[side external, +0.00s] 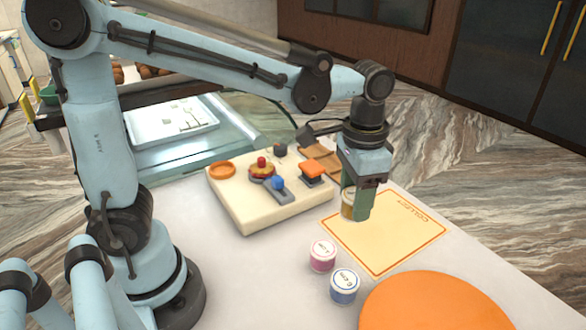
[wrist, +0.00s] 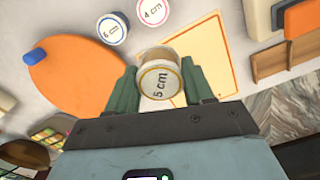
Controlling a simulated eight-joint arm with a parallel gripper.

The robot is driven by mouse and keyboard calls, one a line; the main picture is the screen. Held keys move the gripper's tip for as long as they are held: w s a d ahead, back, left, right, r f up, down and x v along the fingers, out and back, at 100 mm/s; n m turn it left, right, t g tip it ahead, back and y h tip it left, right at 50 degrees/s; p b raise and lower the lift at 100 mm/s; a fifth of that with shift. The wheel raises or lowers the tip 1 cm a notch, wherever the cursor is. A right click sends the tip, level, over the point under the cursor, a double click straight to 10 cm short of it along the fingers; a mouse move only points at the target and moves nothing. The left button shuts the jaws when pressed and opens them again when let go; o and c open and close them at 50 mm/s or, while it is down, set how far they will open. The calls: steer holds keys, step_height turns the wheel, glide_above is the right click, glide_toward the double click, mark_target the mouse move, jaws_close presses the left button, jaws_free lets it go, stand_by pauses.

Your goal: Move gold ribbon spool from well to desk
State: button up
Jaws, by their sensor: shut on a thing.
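The gold ribbon spool (side external: 347,203) is between the fingers of my gripper (side external: 357,203), which is shut on it. In the wrist view the spool (wrist: 158,82) shows its white "5 cm" end, with my gripper's fingers (wrist: 160,88) on both sides. It is over the upper left part of the cream mat marked COLLECT (side external: 395,235); I cannot tell whether it touches it. The mat (wrist: 207,62) is also in the wrist view.
A pink-labelled spool (side external: 323,255) and a blue-labelled spool (side external: 344,286) stand upright on the white counter near the mat's front left edge. A large orange disc (side external: 435,303) lies in front. The board carries a blue knob (side external: 278,184) and an orange-topped block (side external: 312,170).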

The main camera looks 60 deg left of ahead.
steer(key=d+f+m, duration=0.1)
steer(key=d, duration=0.4)
steer(key=w+a+f, duration=0.2)
steer(key=a, duration=0.1)
steer(key=w+a+f, duration=0.2)
steer(key=a, duration=0.1)
steer(key=w+a+f, duration=0.2)
steer(key=a+f, duration=0.1)
steer(key=shift+w, duration=0.15)
steer(key=shift+f, duration=1.95)
steer(key=shift+f, duration=0.15)
steer(key=o, duration=1.1)
